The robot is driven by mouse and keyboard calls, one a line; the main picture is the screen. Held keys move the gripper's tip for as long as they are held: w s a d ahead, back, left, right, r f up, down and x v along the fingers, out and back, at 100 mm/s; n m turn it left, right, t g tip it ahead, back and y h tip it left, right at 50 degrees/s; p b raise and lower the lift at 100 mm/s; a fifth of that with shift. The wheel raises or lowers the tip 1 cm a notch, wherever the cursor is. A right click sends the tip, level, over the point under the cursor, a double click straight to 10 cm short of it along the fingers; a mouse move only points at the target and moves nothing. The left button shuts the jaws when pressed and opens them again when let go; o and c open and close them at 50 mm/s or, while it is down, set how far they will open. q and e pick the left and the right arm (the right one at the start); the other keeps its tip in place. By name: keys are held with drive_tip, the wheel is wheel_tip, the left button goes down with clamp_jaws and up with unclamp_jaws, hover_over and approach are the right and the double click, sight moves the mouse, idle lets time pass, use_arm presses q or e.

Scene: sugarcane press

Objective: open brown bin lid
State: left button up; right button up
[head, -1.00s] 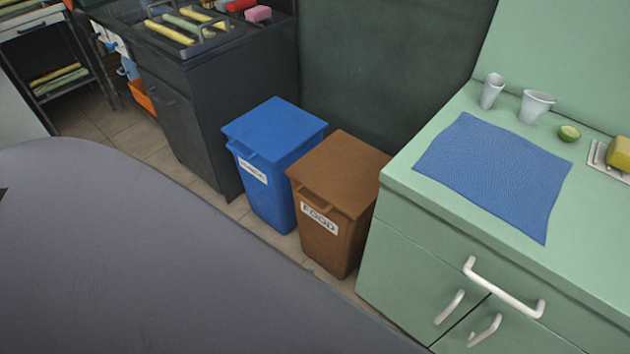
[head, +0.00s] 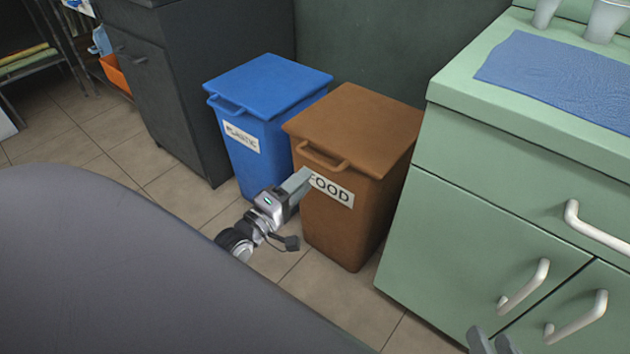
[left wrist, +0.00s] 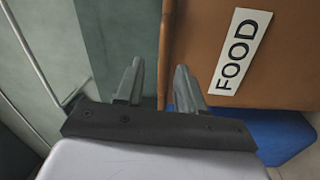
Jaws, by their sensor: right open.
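The brown bin (head: 345,215) with a FOOD label stands between the blue bin and the green cabinet. Its lid (head: 355,118) is closed, with a bar handle (head: 322,158) on the front edge. My left gripper (head: 298,185) is in front of the bin, just below the handle in the picture, covering the label's left end. In the left wrist view its fingers (left wrist: 158,85) are apart with nothing between them; the brown bin's front (left wrist: 200,40) and label fill the right side. My right gripper (head: 490,342) is open at the bottom edge, by the green cabinet, only its tips showing.
The blue bin (head: 262,110) stands close on the left, lid closed. The green cabinet (head: 470,230) with white handles is close on the right. A dark cabinet (head: 215,80) stands further left. Tiled floor (head: 140,150) is clear in front of the bins.

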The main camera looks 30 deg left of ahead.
sight(315, 160)
use_arm(q)
drive_tip(key=shift+w+a+r+n+t+y+b, duration=0.1)
drive_tip(key=shift+w+a+n+t+b, duration=0.2)
drive_tip(key=shift+w+b, duration=0.75)
drive_tip(key=shift+w+a+n+t+y+b, duration=0.1)
drive_tip(key=shift+w+a+n+b, duration=0.2)
drive_tip(key=shift+w, duration=1.4)
drive_tip(key=shift+w+a+r+n+t+y+b, duration=0.1)
drive_tip(key=shift+w+a+n+t+b, duration=0.4)
drive_tip(key=shift+w, duration=0.9)
drive_tip(key=shift+d+g, duration=0.25)
drive_tip(key=shift+g, duration=0.05)
use_arm(e)
drive_tip(key=shift+s+d+f+n+t, duration=0.1)
drive_tip(key=shift+d+f+n+t, duration=0.15)
drive_tip(key=shift+f+n+t, duration=0.4)
use_arm(q)
drive_tip(key=shift+c, duration=0.3)
use_arm(e)
drive_tip(key=shift+f+m, duration=0.15)
drive_tip(key=shift+m, duration=0.1)
use_arm(q)
clamp_jaws()
